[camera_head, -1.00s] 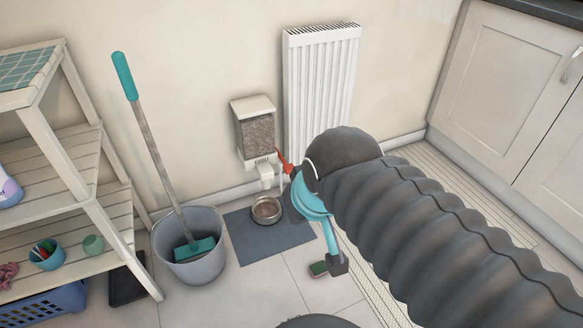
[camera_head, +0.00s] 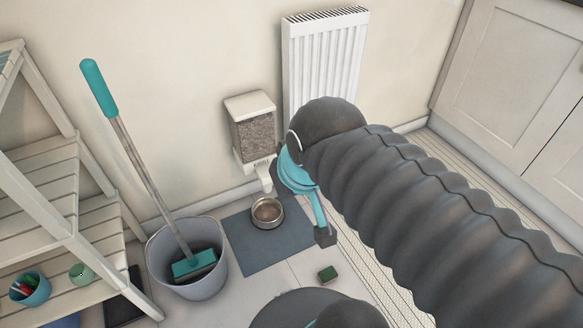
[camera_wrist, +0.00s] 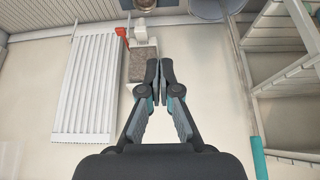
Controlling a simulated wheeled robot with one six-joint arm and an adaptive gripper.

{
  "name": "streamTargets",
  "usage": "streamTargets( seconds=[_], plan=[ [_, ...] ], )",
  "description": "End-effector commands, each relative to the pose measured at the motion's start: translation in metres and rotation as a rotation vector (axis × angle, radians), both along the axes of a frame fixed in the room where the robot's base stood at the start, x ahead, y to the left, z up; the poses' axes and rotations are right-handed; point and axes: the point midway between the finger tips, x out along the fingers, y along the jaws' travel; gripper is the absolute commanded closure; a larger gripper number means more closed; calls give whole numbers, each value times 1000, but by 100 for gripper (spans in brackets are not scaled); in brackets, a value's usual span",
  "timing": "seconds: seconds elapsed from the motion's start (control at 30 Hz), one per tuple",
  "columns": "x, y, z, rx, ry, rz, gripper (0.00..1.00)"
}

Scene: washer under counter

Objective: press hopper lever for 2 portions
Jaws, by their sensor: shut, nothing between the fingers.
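The hopper (camera_head: 255,132), a white wall dispenser with a clear front full of brown kibble, hangs left of the radiator. It also shows in the wrist view (camera_wrist: 139,66). Its red lever (camera_wrist: 121,33) shows in the wrist view beside the white spout (camera_wrist: 140,33); in the head view my arm hides it. A metal bowl (camera_head: 267,212) stands on a grey mat (camera_head: 262,247) below the spout. My gripper (camera_wrist: 160,66) is shut and empty, its fingertips over the hopper's right edge in the wrist view, apart from the lever. I cannot tell their distance from the hopper.
A white radiator (camera_head: 325,55) stands close to the hopper. A grey bucket (camera_head: 187,262) with a teal-handled mop (camera_head: 150,175) stands left of the mat. A white shelf (camera_head: 45,220) is at far left. A green sponge (camera_head: 328,273) lies on the floor.

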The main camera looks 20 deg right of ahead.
Motion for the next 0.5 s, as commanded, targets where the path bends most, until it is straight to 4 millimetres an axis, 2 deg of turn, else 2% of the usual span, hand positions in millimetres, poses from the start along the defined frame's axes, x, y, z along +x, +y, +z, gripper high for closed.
streamTargets(
  seconds=[0.17,0.27,0.5],
  plan=[
    [20,-13,0,-48,-16,-10,100],
    [50,-31,0,-120,-43,-12,100],
    [147,-93,-7,-340,-125,37,100]
  ],
)
